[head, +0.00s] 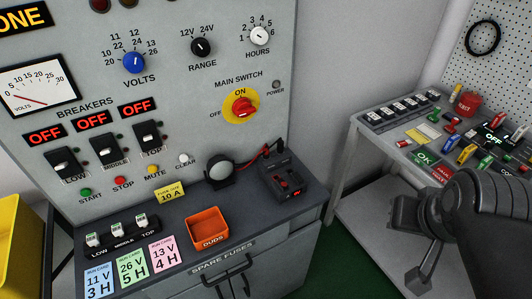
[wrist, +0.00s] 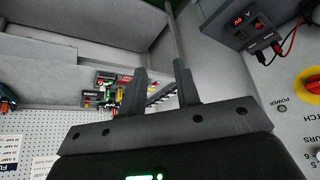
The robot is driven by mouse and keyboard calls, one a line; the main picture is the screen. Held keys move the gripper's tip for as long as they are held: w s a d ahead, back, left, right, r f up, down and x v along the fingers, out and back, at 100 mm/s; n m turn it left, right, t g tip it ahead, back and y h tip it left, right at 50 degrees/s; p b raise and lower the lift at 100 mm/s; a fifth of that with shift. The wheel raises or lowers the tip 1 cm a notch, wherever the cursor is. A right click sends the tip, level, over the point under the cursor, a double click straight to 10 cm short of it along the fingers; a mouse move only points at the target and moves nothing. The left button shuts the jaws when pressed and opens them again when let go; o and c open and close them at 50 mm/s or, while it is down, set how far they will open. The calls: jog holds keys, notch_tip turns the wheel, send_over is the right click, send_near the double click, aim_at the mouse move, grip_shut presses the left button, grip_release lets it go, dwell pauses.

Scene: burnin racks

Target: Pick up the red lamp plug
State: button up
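A small black meter box (head: 282,180) stands on the grey cabinet's right end, with thin red and black leads at its back. In the wrist view the box (wrist: 236,22) shows red digits at the upper right. A red lead plug (wrist: 276,47) is beside a black one there; I cannot tell for sure that it is the lamp plug. A round dark lamp (head: 220,172) stands left of the box. My gripper (wrist: 160,82) is open, with nothing between its fingers, well away from the box. In the head view my arm is at the lower right.
The control panel (head: 205,95) rises behind the cabinet. An orange DUDS bin (head: 207,228) and three coloured run cards are on the cabinet top. A grey side bench (head: 357,132) at the right carries many small coloured parts. Green floor (head: 345,262) lies between them.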

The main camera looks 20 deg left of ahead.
jog(key=n+g, duration=0.1)
jog(key=n, duration=0.1)
send_over(266, 147)
jog(key=s, duration=0.2)
jog(key=shift+y, duration=0.3)
jog(key=f, duration=0.9)
jog(key=shift+s+d, duration=0.1)
jog(key=shift+d, duration=0.2)
jog(key=shift+x, duration=3.05)
jog(key=shift+a, duration=0.15)
